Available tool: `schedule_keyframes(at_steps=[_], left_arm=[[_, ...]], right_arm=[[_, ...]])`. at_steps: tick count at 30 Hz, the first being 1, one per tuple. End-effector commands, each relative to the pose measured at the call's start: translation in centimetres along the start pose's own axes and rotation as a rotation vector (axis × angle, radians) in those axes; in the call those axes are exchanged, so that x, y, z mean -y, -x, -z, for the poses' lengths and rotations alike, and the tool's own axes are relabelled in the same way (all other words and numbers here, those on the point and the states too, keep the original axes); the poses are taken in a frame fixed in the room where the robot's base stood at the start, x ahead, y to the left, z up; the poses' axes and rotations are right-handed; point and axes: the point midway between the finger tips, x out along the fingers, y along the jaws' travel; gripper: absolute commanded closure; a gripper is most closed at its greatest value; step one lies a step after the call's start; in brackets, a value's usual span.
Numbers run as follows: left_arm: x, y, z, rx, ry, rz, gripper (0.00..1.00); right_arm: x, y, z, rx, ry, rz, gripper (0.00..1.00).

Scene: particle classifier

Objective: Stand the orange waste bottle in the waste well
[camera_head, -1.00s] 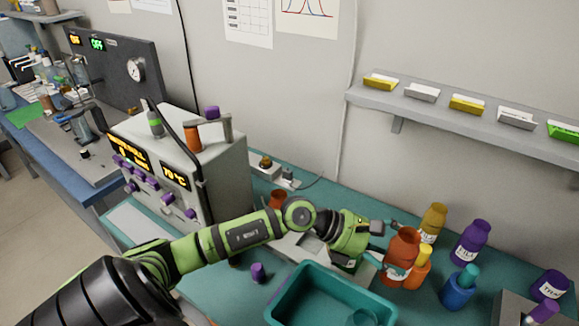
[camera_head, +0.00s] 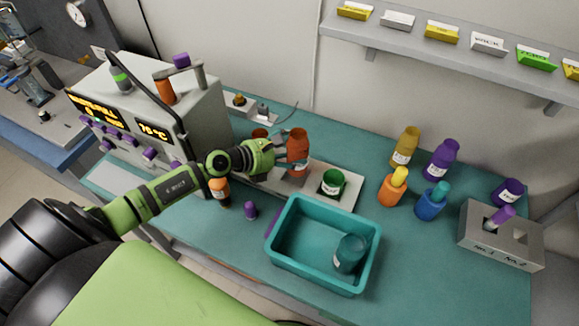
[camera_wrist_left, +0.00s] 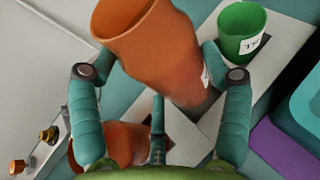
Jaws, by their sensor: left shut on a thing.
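My left gripper (camera_head: 281,152) is shut on the orange waste bottle (camera_head: 298,145), which has a white label. The bottle is roughly upright above a pale plate (camera_head: 346,203), left of a green cup (camera_head: 333,182) that sits in it. In the left wrist view the bottle (camera_wrist_left: 150,45) lies between the two teal fingers (camera_wrist_left: 150,75), tilted in the picture. A dark opening shows partly beside its lower end; the bottle hides most of it. I cannot tell whether the base touches the plate. My right gripper is not in view.
A teal bin (camera_head: 290,262) with a teal cup stands in front of the plate. Another orange vessel (camera_head: 260,133) sits behind the gripper. Several bottles stand right; the grey machine (camera_head: 150,110) is left.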

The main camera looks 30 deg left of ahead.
Motion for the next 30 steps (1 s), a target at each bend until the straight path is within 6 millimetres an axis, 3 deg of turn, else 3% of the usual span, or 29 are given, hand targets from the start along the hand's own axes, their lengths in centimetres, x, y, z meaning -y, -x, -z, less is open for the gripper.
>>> schedule_keyframes(at_steps=[11,24,25,26,30], left_arm=[[-0.1,-1.9,4.3,0.002,0.003,-0.001,0.56],[-0.1,-2.1,4.9,0.002,-0.002,0.000,0.56],[-0.1,-2.0,4.7,0.002,-0.002,0.000,0.10],[-0.1,-2.0,4.7,0.002,-0.002,0.000,0.00],[-0.1,-2.0,4.7,0.001,-0.001,0.001,0.00]], right_arm=[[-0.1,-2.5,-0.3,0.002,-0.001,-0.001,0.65],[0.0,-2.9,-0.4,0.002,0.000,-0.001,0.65],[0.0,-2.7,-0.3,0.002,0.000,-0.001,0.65],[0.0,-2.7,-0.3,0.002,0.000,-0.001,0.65],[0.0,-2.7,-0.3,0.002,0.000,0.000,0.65]])
